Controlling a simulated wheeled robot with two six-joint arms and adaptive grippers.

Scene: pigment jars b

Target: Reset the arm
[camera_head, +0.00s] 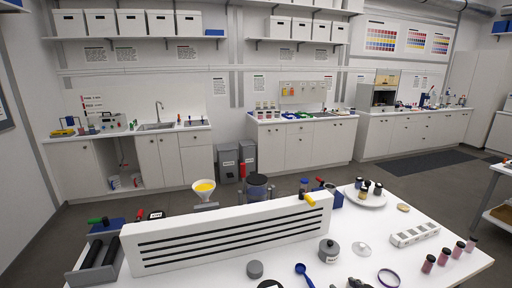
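Neither of my arms shows clearly in the head view, and I make out no gripper. A small dark shape (359,283) is cut off by the bottom edge, and I cannot tell what it is. The white worktable (440,268) fills the lower part of the view. On it stand a grey lidded jar (329,250), a blue scoop (304,273), a purple ring (389,278) and several jars of pink pigment (443,256) at the right.
A long white slotted panel (232,234) stands across the table. A grey roller unit (95,258) is at the left end. Behind are a funnel with yellow powder (204,188) and a white plate (366,198) with small bottles. A white strip (415,234) lies at right.

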